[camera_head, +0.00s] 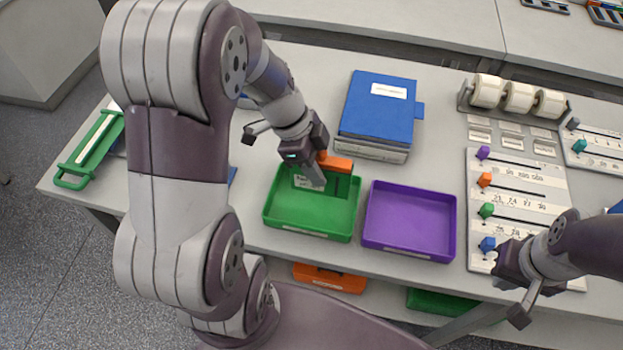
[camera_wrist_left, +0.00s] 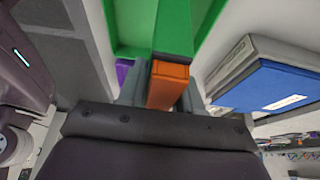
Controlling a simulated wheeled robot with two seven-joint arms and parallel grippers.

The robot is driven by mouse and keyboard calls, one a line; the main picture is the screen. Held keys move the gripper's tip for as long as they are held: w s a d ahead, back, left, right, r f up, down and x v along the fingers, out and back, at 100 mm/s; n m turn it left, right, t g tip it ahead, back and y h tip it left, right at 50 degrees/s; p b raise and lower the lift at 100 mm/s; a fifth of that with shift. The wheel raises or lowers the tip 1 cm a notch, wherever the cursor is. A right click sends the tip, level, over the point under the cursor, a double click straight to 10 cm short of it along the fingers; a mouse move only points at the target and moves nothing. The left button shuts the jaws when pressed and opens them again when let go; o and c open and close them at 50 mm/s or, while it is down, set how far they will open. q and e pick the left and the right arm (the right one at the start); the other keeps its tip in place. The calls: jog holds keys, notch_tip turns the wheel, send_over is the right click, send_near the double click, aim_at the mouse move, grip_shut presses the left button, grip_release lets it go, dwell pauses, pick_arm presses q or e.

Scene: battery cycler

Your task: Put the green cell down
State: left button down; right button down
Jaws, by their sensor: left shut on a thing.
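My left gripper (camera_head: 318,174) is over the green tray (camera_head: 283,222) and points down, shut on the green cell (camera_head: 342,186). The cell has a green body and an orange end piece (camera_head: 338,163). In the left wrist view the orange end sits between the grey fingers of the left gripper (camera_wrist_left: 163,92), and the green body (camera_wrist_left: 174,30) extends beyond it. The fingers hide part of the cell. I cannot tell whether it touches the tray floor. My right gripper (camera_head: 507,264) is at the right, by the slider board; its fingers are not clear.
A purple tray (camera_head: 410,217) stands right of the green tray. A blue binder (camera_head: 379,105) lies on a stack behind. A board (camera_head: 515,195) with coloured knobs and a rack of white rolls (camera_head: 518,97) are at the right. A green-handled item (camera_head: 85,150) lies at the left edge.

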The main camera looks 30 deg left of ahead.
aim_at(316, 192)
pick_arm(q)
jog(key=shift+s+a+f, duration=0.5)
jog(key=shift+f, duration=0.1)
notch_tip(316, 192, down, 4)
jog(key=shift+s+r, duration=0.1)
jog(key=shift+r, duration=0.1)
jog(key=shift+f, duration=0.3)
jog(key=c, duration=0.8)
grip_release()
jog(key=shift+o, duration=0.2)
